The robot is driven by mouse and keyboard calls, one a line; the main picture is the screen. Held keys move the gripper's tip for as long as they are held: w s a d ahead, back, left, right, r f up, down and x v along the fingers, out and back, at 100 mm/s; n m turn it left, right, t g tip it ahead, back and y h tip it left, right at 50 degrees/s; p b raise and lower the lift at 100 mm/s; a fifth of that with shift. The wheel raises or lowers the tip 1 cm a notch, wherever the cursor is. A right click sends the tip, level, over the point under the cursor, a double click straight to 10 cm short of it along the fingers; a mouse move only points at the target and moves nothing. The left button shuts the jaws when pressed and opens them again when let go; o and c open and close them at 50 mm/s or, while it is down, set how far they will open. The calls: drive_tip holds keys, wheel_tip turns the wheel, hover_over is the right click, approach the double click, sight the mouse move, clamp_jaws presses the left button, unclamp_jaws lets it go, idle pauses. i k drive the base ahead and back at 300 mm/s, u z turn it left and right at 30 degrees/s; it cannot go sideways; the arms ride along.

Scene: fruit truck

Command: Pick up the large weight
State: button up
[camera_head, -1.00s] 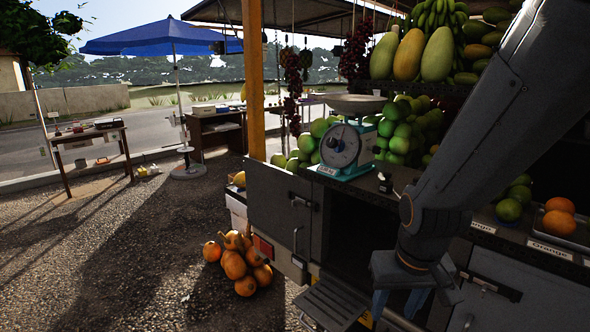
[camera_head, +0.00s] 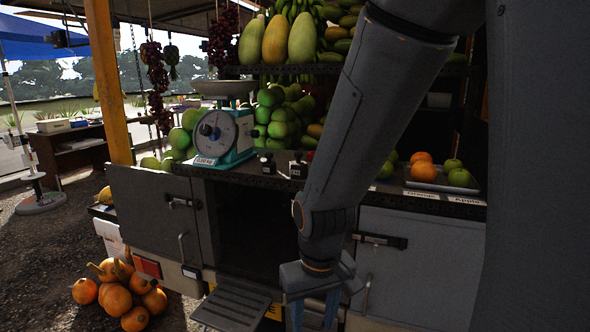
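Two small dark weights stand on the truck's counter, right of the scale. The right one (camera_head: 298,169) looks a little bigger than the left one (camera_head: 268,165); both are upright with a knob on top. My gripper (camera_head: 314,318) hangs in front of the counter, well below the weights and slightly right of them. Its two fingers point down, spread apart, with nothing seen between them. The fingertips are near the bottom edge of the picture.
A teal scale (camera_head: 224,136) stands left of the weights. A tray (camera_head: 436,184) of oranges and apples lies right of my arm. An open compartment (camera_head: 250,235) and a step (camera_head: 233,305) are below the counter. Pumpkins (camera_head: 121,297) lie on the ground at left.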

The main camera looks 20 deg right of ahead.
sight(297, 168)
drive_tip(key=u, duration=1.05)
drive_tip(key=i, duration=1.1)
drive_tip(key=z, duration=2.2)
